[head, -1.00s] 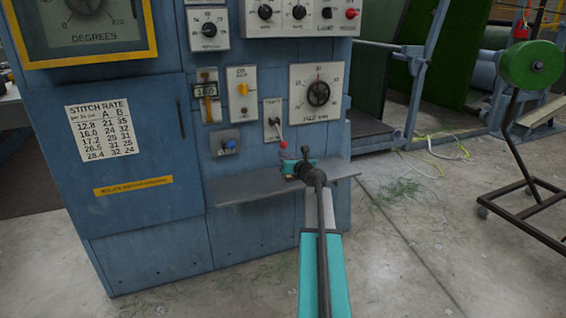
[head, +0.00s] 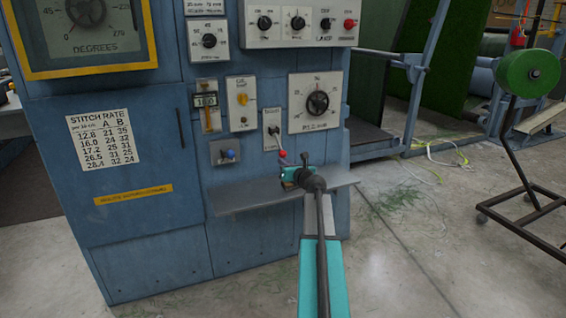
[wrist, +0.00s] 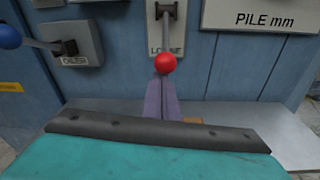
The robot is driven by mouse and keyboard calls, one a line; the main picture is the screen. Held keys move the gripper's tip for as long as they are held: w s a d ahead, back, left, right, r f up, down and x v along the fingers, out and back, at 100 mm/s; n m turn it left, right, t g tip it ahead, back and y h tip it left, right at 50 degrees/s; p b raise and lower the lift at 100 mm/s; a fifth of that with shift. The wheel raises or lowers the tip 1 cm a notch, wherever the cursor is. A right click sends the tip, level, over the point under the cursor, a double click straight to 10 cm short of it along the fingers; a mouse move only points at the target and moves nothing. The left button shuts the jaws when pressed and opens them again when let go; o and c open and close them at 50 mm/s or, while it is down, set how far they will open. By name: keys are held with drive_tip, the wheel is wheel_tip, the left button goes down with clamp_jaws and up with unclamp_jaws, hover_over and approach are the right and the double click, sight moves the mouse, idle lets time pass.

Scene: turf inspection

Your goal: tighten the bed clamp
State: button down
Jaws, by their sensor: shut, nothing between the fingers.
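The bed clamp is probably the lever with a red ball knob (wrist: 165,63) on a small pale plate of the blue machine; the knob also shows in the head view (head: 282,153). The lever hangs down over the lower plate lettering, which seems to read LOOSE. The upper lettering is too blurred to read in the head view. My gripper (wrist: 160,88) is shut and empty, its fingers just below the knob in the wrist view. It also shows low in front of the plate in the head view (head: 291,170). I cannot tell whether the fingers touch the knob.
A blue-knobbed lever (wrist: 9,36) on a plate seemingly marked OILER is to the left. A pile dial (head: 317,103) is up to the right. A grey metal shelf (head: 250,197) juts out below the controls. A dark stand with a green roll (head: 528,70) is far right.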

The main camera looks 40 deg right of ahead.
drive_tip(key=shift+s+r+p, duration=0.25)
drive_tip(key=shift+r+p, duration=0.1)
drive_tip(key=shift+p, duration=1.1)
